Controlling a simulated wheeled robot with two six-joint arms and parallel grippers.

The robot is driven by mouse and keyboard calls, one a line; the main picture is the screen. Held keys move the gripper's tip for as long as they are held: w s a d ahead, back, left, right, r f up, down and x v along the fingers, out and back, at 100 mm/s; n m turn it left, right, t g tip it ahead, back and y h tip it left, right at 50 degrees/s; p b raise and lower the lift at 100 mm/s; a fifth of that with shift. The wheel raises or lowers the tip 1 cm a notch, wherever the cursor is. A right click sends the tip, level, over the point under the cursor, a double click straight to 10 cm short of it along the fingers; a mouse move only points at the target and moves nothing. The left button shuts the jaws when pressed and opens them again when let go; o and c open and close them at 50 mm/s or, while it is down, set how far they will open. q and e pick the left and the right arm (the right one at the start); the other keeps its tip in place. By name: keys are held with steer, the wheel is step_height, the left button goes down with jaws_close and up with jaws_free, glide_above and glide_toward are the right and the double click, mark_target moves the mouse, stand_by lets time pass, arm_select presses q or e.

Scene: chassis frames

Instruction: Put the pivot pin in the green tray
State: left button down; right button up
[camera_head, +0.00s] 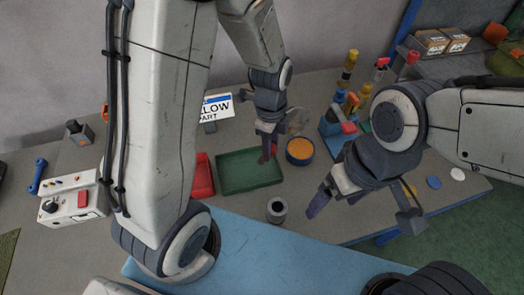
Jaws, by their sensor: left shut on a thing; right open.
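The green tray (235,186) lies on the grey table, right of a red tray (203,176). My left gripper (267,153) points down over the right part of the green tray. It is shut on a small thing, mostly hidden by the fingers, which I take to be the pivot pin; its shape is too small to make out. I cannot tell whether it touches the tray floor. My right gripper (361,212) is open and empty, with its fingers spread wide, right of the green tray over the table's front part.
A round container with an orange inside (300,151) stands just right of the green tray. A grey hollow cylinder (277,210) stands in front. A blue tool holder (338,128) and bottles are behind right. A white control box (70,205) is at left.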

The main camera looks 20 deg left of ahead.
mark_target(262, 155)
arm_select(q)
steer(key=shift+w+a+f, duration=0.2)
steer(key=shift+a+f, duration=0.25)
steer(key=shift+a, duration=0.2)
steer(key=shift+w+a+f, duration=0.15)
steer(key=shift+a+f, duration=0.25)
steer(key=shift+a, duration=0.2)
steer(key=shift+f+p, duration=0.45)
steer(key=shift+f, duration=1.5)
steer(key=shift+f, duration=0.1)
steer(key=shift+c, duration=2.4)
jaws_free()
